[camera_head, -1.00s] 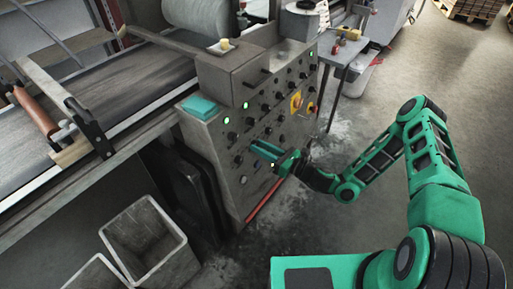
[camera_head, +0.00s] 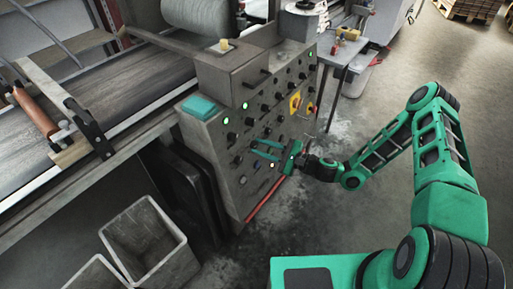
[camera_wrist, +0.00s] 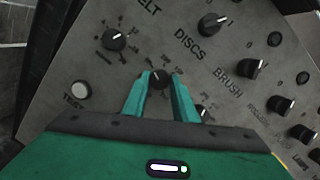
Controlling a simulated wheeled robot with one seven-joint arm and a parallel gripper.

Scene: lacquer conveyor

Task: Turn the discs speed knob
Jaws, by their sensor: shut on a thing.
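The discs speed knob (camera_wrist: 157,79) is a small black knob with a white pointer line and a printed scale, below and left of the DISCS label. My gripper (camera_wrist: 161,75) has its two green fingers on either side of it and is shut on it; the contact itself is partly hidden. In the head view my gripper (camera_head: 254,148) reaches the lower front of the grey control panel (camera_head: 228,180) from the right, its fingers pointing left at the panel.
Close by are the belt knob (camera_wrist: 115,39), the discs switch (camera_wrist: 212,24), the brush switch (camera_wrist: 251,69) and a pale TEST button (camera_wrist: 81,91). Another knob (camera_wrist: 202,112) sits just right of my right finger. Grey bins (camera_head: 146,243) stand at lower left; the floor on the right is open.

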